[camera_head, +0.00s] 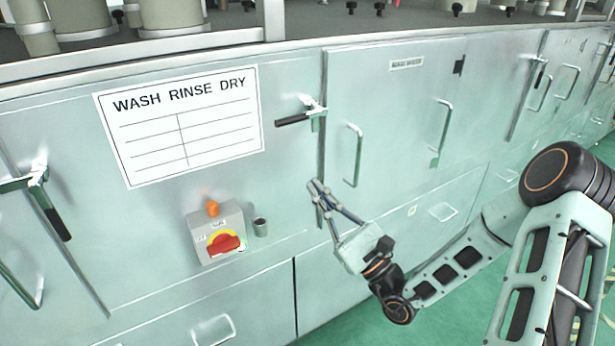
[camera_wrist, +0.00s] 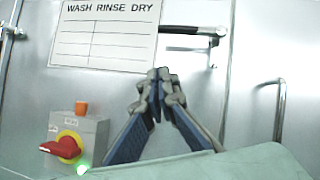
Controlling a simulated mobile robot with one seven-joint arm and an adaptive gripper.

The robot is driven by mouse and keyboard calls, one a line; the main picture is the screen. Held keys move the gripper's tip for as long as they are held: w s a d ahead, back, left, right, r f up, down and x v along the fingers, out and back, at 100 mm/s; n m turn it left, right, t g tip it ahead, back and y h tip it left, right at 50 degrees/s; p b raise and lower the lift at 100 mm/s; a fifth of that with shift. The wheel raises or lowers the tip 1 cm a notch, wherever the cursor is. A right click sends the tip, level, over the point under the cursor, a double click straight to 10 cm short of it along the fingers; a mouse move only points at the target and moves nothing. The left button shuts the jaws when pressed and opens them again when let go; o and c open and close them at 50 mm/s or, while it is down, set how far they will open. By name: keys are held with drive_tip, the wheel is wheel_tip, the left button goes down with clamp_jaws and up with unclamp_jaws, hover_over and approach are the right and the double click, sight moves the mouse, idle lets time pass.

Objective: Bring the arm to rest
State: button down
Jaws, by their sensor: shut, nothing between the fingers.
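My gripper (camera_head: 316,184) is shut and empty, held out in front of the pale green metal cabinet (camera_head: 290,200). In the wrist view my gripper (camera_wrist: 158,74) shows its two blue-padded fingers with their tips together. In the head view the fingertips overlap the seam right of the labelled panel, below a black-handled latch (camera_head: 300,115). I cannot tell whether they touch the cabinet. My arm reaches in from the right, bent at the elbow.
A grey switch box (camera_head: 216,232) with a red rotary knob (camera_head: 224,243) and an orange lamp (camera_head: 212,208) juts from the panel, left of my gripper. A "WASH RINSE DRY" sign (camera_head: 185,125) is above. Bar handles (camera_head: 353,155) stick out to the right. Green floor (camera_head: 345,328) shows below.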

drive_tip(key=shift+s+d+f, duration=0.25)
drive_tip(key=shift+s, duration=0.1)
